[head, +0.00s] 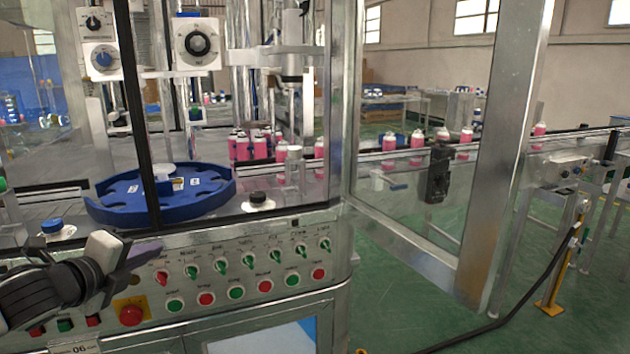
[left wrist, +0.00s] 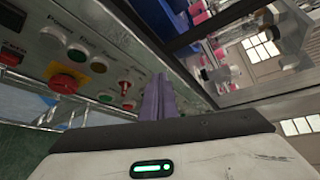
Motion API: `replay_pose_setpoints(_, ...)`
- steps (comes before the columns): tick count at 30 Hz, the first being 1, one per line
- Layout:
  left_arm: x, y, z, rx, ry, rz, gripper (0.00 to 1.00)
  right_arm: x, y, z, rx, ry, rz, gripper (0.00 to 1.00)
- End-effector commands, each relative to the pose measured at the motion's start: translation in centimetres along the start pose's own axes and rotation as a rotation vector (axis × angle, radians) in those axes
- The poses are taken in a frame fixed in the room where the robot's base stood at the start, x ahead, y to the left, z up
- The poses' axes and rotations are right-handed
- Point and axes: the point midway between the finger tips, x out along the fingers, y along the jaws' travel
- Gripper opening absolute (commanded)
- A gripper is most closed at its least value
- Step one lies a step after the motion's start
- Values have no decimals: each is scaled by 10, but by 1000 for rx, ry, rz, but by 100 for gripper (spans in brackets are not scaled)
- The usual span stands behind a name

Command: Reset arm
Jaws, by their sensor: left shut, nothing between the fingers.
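My left gripper (head: 140,256) is in front of the machine's control panel (head: 225,322), at the panel's left side in the head view. Its purple fingers are shut with nothing between them. In the left wrist view the closed fingers (left wrist: 158,98) point toward the panel; I cannot tell whether they touch it. The panel has a row of green and red knobs above a row of green and red buttons. A large red button (head: 131,314) sits below the gripper and also shows on a yellow base in the left wrist view (left wrist: 66,82). My right gripper is not in view.
A blue round turntable (head: 208,205) sits behind the glass above the panel. An open metal-framed door (head: 500,160) juts out at the right. A black cable (head: 520,292) runs to the green floor.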

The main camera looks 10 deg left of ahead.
Motion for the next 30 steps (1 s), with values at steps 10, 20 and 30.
replay_pose_setpoints(10,-21,168,-212,-821,200,249,0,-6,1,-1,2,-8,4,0)
replay_pose_setpoints(20,-130,273,-370,-1634,57,552,0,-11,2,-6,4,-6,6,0)
replay_pose_setpoints(30,-159,288,-397,-1808,-22,610,0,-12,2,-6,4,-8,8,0)
